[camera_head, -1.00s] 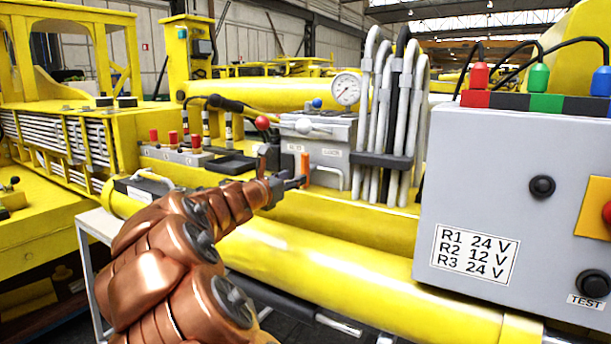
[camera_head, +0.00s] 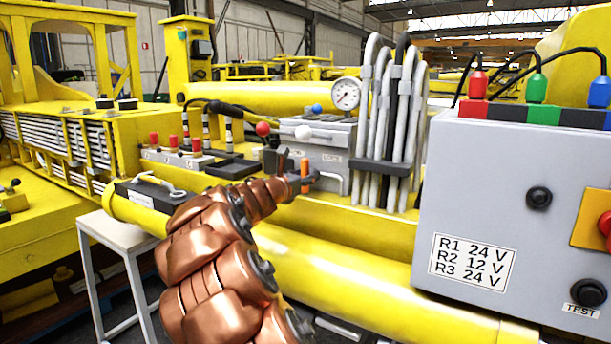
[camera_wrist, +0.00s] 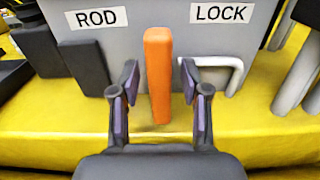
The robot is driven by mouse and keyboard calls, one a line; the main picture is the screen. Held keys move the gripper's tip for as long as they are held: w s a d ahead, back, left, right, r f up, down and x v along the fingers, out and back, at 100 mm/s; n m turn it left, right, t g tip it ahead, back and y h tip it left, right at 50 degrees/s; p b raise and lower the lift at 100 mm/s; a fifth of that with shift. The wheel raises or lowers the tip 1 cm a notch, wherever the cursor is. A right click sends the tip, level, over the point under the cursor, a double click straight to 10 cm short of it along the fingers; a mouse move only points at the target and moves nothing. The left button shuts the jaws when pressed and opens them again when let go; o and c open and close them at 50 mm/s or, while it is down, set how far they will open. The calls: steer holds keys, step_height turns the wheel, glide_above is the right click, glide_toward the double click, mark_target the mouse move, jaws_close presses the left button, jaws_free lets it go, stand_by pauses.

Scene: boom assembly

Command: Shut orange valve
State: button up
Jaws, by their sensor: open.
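The orange valve handle (camera_wrist: 157,75) stands upright in the middle of the wrist view, in front of the grey block between the ROD and LOCK labels. My gripper (camera_wrist: 160,90) is open, with one finger on each side of the handle's lower part. Gaps show between the handle and both fingers, so neither appears to touch it. In the head view the orange handle (camera_head: 304,174) shows at the tip of my copper arm, with my gripper (camera_head: 303,180) around it. The head view hides part of the fingers.
A grey block (camera_head: 322,137) carries red, white and blue knobs and a gauge (camera_head: 345,94). Grey hoses (camera_head: 388,130) rise to its right. A grey control box (camera_head: 480,190) fills the right side. A bent grey handle (camera_wrist: 236,72) sits close to the right finger.

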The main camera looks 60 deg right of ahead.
steer(key=shift+c, duration=0.4)
jaws_close()
